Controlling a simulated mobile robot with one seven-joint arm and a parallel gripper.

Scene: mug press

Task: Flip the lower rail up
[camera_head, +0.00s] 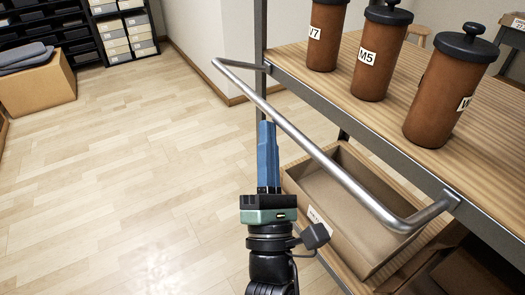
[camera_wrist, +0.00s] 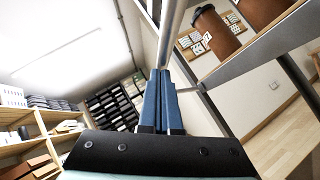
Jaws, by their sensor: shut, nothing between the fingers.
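The rail (camera_head: 330,168) is a bent grey metal bar. Both its ends meet the front edge of the wooden shelf board, and its long bar sticks out in front of that edge. It also shows in the wrist view (camera_wrist: 174,28), running up from my fingertips. My gripper (camera_head: 267,126) has blue fingers that are shut and empty. They point upward, with their tips right at the long bar in the head view. In the wrist view the tips (camera_wrist: 160,74) overlap the bar's near part. I cannot tell whether they touch it.
Brown lidded jars (camera_head: 382,58) with labels stand on the wooden shelf (camera_head: 490,125) behind the rail. An open box (camera_head: 345,215) sits on a level below. Wooden floor (camera_head: 120,170) to the left is clear. A cardboard box (camera_head: 38,85) and dark storage racks are at the far left.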

